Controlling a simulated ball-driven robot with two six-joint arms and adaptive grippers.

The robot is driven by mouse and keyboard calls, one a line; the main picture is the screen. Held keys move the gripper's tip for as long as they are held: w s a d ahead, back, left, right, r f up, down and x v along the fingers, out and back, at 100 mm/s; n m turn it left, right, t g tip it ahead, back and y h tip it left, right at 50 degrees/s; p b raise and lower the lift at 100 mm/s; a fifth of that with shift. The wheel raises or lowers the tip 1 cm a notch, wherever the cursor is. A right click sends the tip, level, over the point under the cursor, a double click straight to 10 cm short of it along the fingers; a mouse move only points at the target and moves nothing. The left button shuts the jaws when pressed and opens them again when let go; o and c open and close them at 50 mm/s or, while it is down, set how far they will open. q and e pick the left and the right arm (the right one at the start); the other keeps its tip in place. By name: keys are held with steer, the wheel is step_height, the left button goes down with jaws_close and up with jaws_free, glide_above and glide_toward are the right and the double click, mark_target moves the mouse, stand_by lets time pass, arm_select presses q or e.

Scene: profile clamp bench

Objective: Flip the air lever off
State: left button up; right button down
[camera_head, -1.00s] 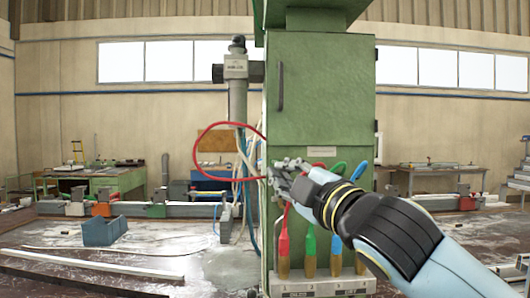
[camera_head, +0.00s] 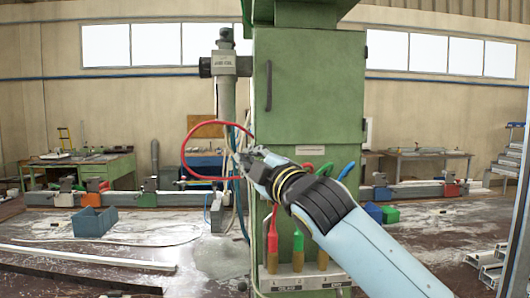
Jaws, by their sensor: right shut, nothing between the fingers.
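My right gripper (camera_head: 249,156) is shut and empty, at the left edge of the green cabinet (camera_head: 312,95), by the red hose (camera_head: 187,150) and the cable bundle. I cannot make out the air lever; the gripper and hoses cover that spot. A grey valve-like unit with a label (camera_head: 224,64) tops a vertical grey cylinder (camera_head: 226,100) left of the cabinet. My left gripper is not in view.
Long profiles (camera_head: 85,259) lie at the front left. Benches stand along the back wall.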

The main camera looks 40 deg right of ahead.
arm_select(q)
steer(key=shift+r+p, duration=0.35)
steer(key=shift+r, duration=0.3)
arm_select(e)
steer(key=d, duration=0.1)
steer(key=d+f, duration=0.1)
steer(key=d, duration=0.1)
steer(key=shift+d+f, duration=0.15)
steer(key=shift+d, duration=0.15)
